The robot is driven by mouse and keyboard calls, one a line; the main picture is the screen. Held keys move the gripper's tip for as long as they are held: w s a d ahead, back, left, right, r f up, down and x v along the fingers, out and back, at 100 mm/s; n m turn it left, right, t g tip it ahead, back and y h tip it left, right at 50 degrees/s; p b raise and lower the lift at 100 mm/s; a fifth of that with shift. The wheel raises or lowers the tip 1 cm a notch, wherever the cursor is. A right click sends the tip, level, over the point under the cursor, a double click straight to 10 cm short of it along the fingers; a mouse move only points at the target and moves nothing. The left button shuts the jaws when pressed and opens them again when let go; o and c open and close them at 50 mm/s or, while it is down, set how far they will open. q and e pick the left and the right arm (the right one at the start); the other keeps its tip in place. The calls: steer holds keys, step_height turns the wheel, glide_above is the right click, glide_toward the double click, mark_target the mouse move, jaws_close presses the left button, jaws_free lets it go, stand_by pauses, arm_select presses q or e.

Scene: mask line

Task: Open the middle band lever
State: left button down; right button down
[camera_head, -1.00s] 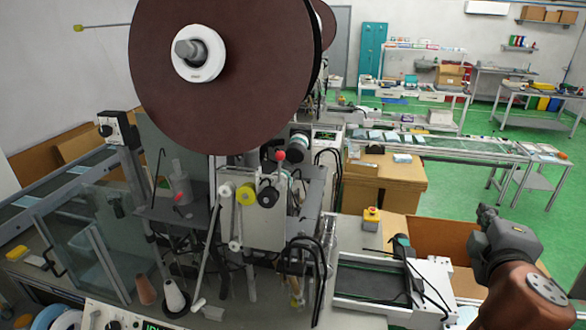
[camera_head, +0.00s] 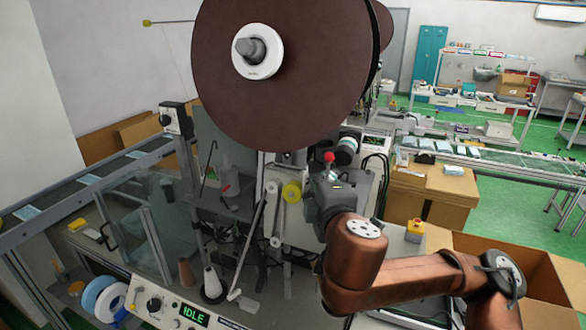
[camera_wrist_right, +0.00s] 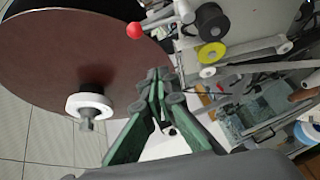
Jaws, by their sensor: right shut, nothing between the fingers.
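A lever with a red ball knob (camera_head: 328,157) stands on the machine below the big brown reel (camera_head: 280,70). The red knob also shows in the right wrist view (camera_wrist_right: 135,30), near the reel's edge. My right gripper (camera_head: 318,176) is at the machine front, just below the knob in the head view. In the wrist view its green fingers (camera_wrist_right: 158,84) are shut with nothing between them, and the knob is apart from them. The arm hides part of the machine below. My left gripper is not in view.
A glass guard (camera_head: 135,225) and thread cones stand further left.

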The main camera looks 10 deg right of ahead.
mark_target(328, 172)
stand_by(0.3)
steer(key=shift+a, duration=0.1)
steer(key=w+d, duration=0.1)
steer(key=w, duration=0.1)
steer(key=w+d+f+p, duration=0.1)
steer(key=w, duration=0.2)
steer(key=w+d+f+p, duration=0.1)
steer(key=w+d, duration=0.1)
steer(key=w, duration=0.1)
steer(key=shift+w, duration=0.1)
stand_by(0.4)
